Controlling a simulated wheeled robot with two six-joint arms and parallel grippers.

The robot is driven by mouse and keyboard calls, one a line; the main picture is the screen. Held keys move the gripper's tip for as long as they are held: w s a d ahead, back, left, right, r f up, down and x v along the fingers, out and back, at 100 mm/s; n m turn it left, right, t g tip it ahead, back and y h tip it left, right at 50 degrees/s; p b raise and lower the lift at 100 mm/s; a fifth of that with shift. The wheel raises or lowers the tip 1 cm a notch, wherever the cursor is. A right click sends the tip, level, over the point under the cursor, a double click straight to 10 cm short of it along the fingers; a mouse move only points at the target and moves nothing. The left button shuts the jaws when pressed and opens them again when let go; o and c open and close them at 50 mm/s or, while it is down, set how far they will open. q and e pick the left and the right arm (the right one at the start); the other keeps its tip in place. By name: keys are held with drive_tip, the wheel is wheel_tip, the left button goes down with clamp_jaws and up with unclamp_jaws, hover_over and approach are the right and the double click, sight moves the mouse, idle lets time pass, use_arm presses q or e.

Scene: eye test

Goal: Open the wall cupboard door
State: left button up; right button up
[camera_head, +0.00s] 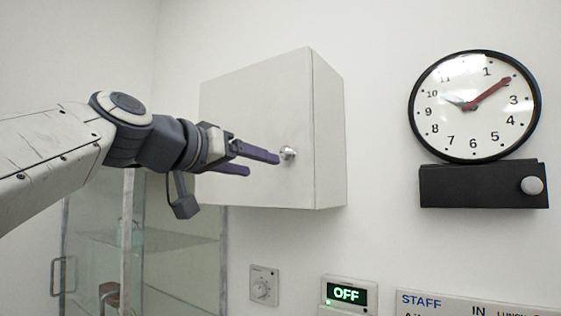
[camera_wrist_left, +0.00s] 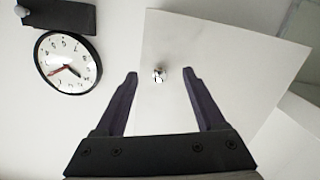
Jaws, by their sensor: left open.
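The white wall cupboard (camera_head: 240,100) hangs on the wall in the middle of the head view, and its door is shut. A round metal knob (camera_head: 288,153) sits near the door's right edge. My left gripper (camera_head: 264,165) comes in from the left in front of the door, its fingers pointing at the knob. In the left wrist view the cupboard door (camera_wrist_left: 225,60) fills the right half, and the knob (camera_wrist_left: 159,75) shows between the tips of my open left gripper (camera_wrist_left: 159,76). The jaws are empty; I cannot tell whether the tips reach the knob's depth. My right gripper is not in view.
A round clock (camera_head: 474,130) with a black box (camera_head: 484,186) below it is right of the cupboard. Below are a wall dial (camera_head: 264,286), an OFF display (camera_head: 345,294) and a staff board (camera_head: 470,304). A glass cabinet (camera_head: 180,260) stands lower left.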

sight(284, 151)
use_arm(q)
drive_tip(key=shift+t, duration=0.5)
drive_tip(key=w+d+r+p, duration=0.1)
drive_tip(key=w, duration=0.1)
drive_tip(key=w+d+r+p, duration=0.1)
drive_tip(key=w+d+p, duration=0.1)
drive_tip(key=w+d+r+p, duration=0.1)
drive_tip(key=w, duration=0.2)
drive_tip(key=shift+w+d+r+p, duration=0.1)
drive_tip(key=shift+d+r+p, duration=0.05)
drive_tip(key=shift+r+p, duration=0.25)
drive_tip(key=shift+w+d+f, duration=0.1)
drive_tip(key=shift+w+d, duration=0.15)
drive_tip(key=shift+w, duration=0.15)
clamp_jaws()
idle(0.4)
